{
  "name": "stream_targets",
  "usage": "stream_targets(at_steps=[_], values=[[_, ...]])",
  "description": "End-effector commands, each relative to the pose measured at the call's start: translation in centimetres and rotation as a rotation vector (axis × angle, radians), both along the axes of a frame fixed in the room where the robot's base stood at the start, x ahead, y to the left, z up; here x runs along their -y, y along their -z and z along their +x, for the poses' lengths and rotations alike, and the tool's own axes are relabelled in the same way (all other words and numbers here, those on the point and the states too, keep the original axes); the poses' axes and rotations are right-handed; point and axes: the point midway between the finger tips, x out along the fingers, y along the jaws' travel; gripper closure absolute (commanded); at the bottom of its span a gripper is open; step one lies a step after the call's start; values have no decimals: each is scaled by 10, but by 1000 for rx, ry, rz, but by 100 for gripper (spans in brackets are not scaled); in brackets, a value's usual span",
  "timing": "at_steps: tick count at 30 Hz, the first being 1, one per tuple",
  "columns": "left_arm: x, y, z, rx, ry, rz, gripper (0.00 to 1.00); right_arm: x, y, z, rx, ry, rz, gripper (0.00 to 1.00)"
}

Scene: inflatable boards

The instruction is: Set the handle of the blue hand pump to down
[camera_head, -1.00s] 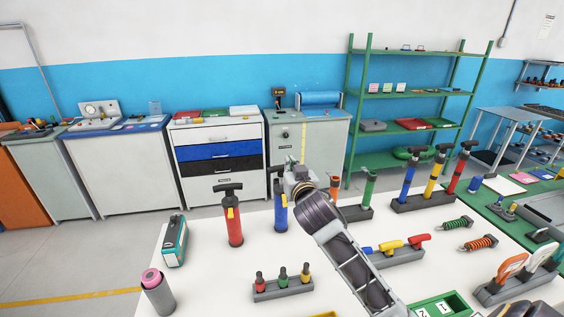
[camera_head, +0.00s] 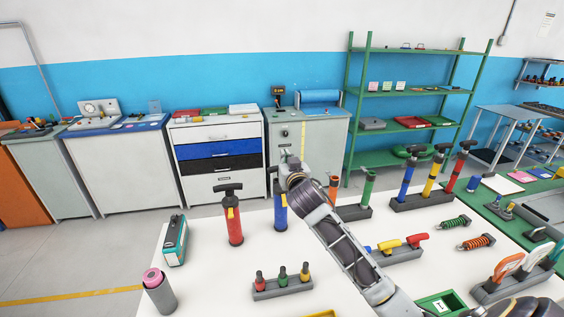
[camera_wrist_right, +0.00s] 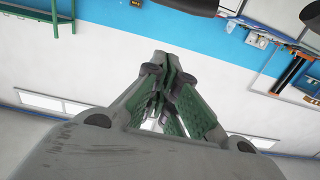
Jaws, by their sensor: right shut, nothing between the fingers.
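The blue hand pump (camera_head: 281,212) stands upright near the far edge of the white table. Its yellow tag shows, but its upper part and handle are mostly hidden behind my right wrist. Only a bit of black shows at the gripper's left, so I cannot tell the handle's height. My right gripper (camera_head: 286,154) is at the pump's top in the picture; whether it touches the handle is unclear. In the right wrist view its fingers (camera_wrist_right: 168,72) are shut with nothing between them, and no pump can be made out there. My left gripper is not in view.
A red hand pump (camera_head: 235,224) stands just left of the blue one. On the table (camera_head: 215,285) are a teal device (camera_head: 174,240), a pink roll (camera_head: 158,291) and a rack of small plungers (camera_head: 283,287). Several coloured pumps stand in racks to the right.

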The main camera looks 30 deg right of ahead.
Motion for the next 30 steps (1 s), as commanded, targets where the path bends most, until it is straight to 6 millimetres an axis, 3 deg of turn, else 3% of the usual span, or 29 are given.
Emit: stream_targets(at_steps=[16, 30], values=[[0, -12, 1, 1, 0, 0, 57, 12, 1, 44, 1, 1, -1, 100], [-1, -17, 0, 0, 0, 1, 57, 13, 40, 51, 0, 0, -1, 100]])
